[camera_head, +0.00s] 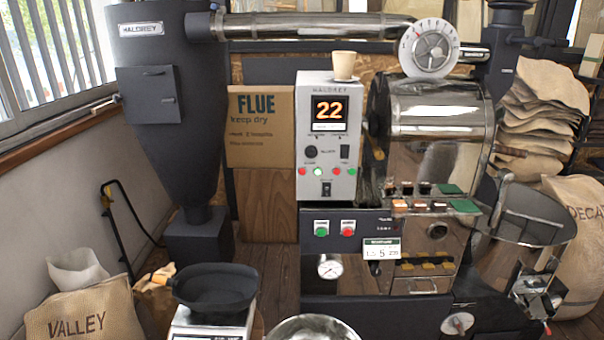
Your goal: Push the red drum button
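A red button (348,229) sits on the dark front panel of the roaster, under a small label too small to read. A green button (321,229) sits just left of it on the same panel. Nothing covers either button. Above them, the grey control box (328,190) shows a lit orange "22" (330,112) and a row of small red and green buttons or lamps. The shiny roaster drum (435,120) is to the right. Neither of my grippers is in view.
A cream cup (344,65) stands on top of the control box. A scale with a black pan (215,287) and a metal bowl (320,328) are in the foreground. A round cooling tray (520,215) is at the right. Sacks (90,312) stand on the left.

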